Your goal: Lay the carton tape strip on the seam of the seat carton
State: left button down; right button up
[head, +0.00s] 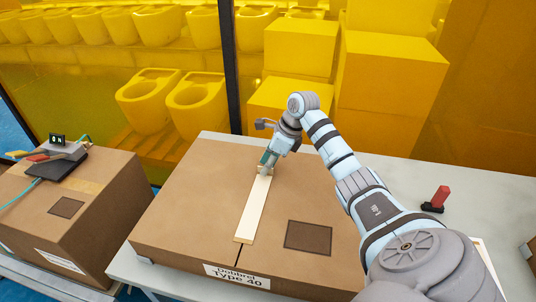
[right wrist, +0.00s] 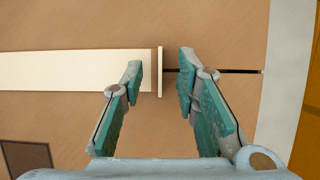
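The seat carton (head: 200,190) is a brown box marked "Dobbrel Type 40" on the table. The cream tape strip (head: 253,210) lies lengthwise on its top, from near the front edge toward the far side. In the right wrist view the strip (right wrist: 60,70) ends in a raised crosswise tab (right wrist: 160,71). The dark seam (right wrist: 240,71) continues in line beyond that end, so the strip lies over it. My right gripper (head: 266,166) is at the strip's far end. Its fingers (right wrist: 160,80) are open, one on each side of the tab, with gaps showing. My left gripper is not visible.
Another brown carton (head: 75,205) at left bears a device with an "ON" display (head: 57,139). A dark square (head: 308,237) marks the seat carton's top. A red and black item (head: 437,199) stands on the grey table (head: 475,205) at right. Yellow-tinted toilets and boxes are behind.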

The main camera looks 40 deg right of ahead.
jog(key=v, duration=1.2)
jog(key=shift+w, duration=0.1)
